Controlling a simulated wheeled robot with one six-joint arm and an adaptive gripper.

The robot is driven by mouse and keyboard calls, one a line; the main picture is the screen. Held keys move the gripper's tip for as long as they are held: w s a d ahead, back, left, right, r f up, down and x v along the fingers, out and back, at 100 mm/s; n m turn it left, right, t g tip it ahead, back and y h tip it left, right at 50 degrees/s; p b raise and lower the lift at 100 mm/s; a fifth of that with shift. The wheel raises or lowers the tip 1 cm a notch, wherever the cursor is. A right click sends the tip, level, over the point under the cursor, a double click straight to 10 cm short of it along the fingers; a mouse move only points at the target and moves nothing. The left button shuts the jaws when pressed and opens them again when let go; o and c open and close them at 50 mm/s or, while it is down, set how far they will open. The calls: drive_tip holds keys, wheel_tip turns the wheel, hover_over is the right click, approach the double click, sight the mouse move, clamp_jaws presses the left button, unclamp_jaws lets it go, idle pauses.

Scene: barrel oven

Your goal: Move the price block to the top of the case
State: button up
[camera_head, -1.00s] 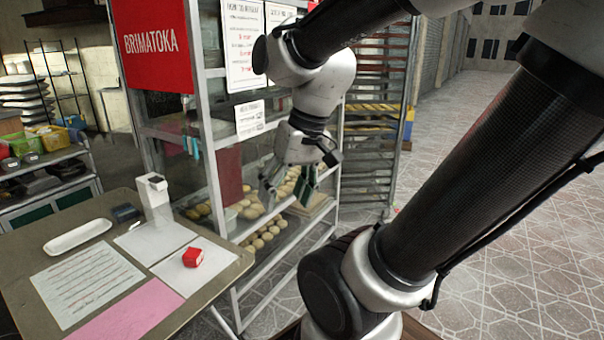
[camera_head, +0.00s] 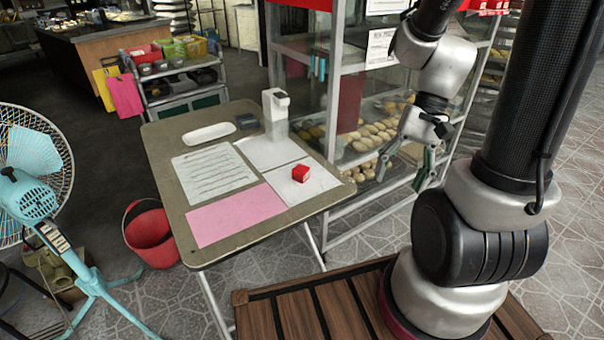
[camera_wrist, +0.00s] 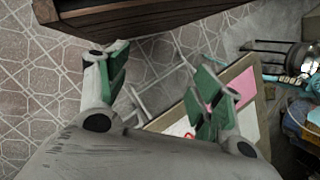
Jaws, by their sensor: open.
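The price block, a small red cube (camera_head: 300,173), sits on a white sheet near the right edge of the folding table (camera_head: 205,247). In the wrist view only a bit of red (camera_wrist: 188,136) shows beside a finger. The glass case (camera_head: 333,105) with bread on its shelves stands behind and right of the table; its top is out of view. My gripper (camera_head: 405,172) is open and empty, in front of the case and right of the block, apart from both. Its green-padded fingers also show in the wrist view (camera_wrist: 160,85).
The table holds a white dispenser (camera_head: 275,108), a white tray (camera_head: 208,133), a dark small box (camera_head: 247,121), a printed sheet and a pink sheet (camera_head: 236,214). A fan (camera_head: 35,190) and red bucket (camera_head: 150,236) stand left. Tiled floor at right is open.

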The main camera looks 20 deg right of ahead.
drive_tip(key=w+a+f+m+y, duration=0.3)
drive_tip(key=a+f+m+y, duration=0.25)
drive_tip(key=a+f, duration=0.2)
drive_tip(key=m+t+y, duration=0.1)
drive_tip(key=m+t, duration=0.8)
drive_tip(key=m, duration=0.5)
approach(302, 169)
drive_tip(key=s+a+f, duration=0.1)
drive_tip(key=s+a, duration=0.1)
drive_tip(key=s+a+f, duration=0.1)
drive_tip(key=s+a, duration=0.1)
drive_tip(key=s, duration=0.1)
drive_tip(key=s+a+f, duration=0.1)
drive_tip(key=s+a, duration=0.1)
drive_tip(key=s, duration=0.1)
drive_tip(key=shift+s+a, duration=0.1)
drive_tip(key=shift+a, duration=0.1)
drive_tip(key=w+d+m+t, duration=0.1)
drive_tip(key=w, duration=0.1)
drive_tip(key=w+m+t+h, duration=0.1)
drive_tip(key=w, duration=0.1)
drive_tip(key=w+d+m+t+h, duration=0.1)
drive_tip(key=w, duration=0.2)
drive_tip(key=shift+w+d+r+t, duration=0.15)
drive_tip(key=shift+d+r+t, duration=0.15)
drive_tip(key=shift+d+r, duration=0.1)
drive_tip(key=x, duration=0.7)
drive_tip(key=shift+w, duration=0.6)
drive_tip(key=c, duration=1.2)
drive_tip(key=shift+r, duration=0.1)
